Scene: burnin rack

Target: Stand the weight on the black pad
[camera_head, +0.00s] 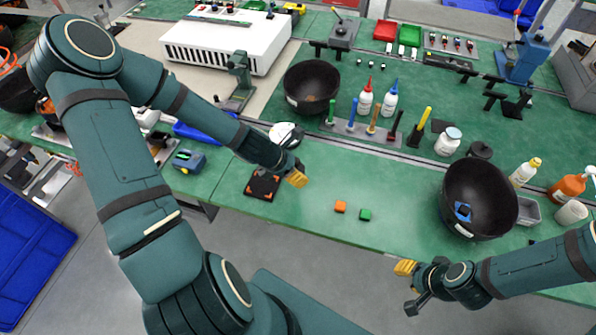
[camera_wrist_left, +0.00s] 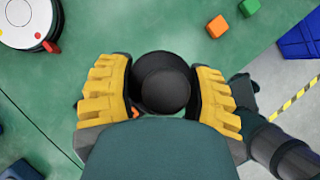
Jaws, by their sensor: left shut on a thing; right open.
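My left gripper (camera_wrist_left: 165,95) has its yellow-padded fingers on both sides of the weight (camera_wrist_left: 162,85), a dark round body with a smaller round top, and is shut on it. The black pad (camera_head: 262,188), square with orange corners, lies on the green bench in the head view. My left gripper (camera_head: 296,178) is just to the right of the pad there. The weight is not clear in the head view, so I cannot tell its height or whether it touches the pad. My right gripper (camera_head: 409,286) is open and empty off the bench's front edge.
An orange cube (camera_head: 340,207) and a green cube (camera_head: 365,215) lie right of the pad. A white round device (camera_head: 286,134) is behind my left gripper. A black bowl (camera_head: 475,200) stands at right. A tool rack (camera_head: 365,132) stands behind the clear middle area.

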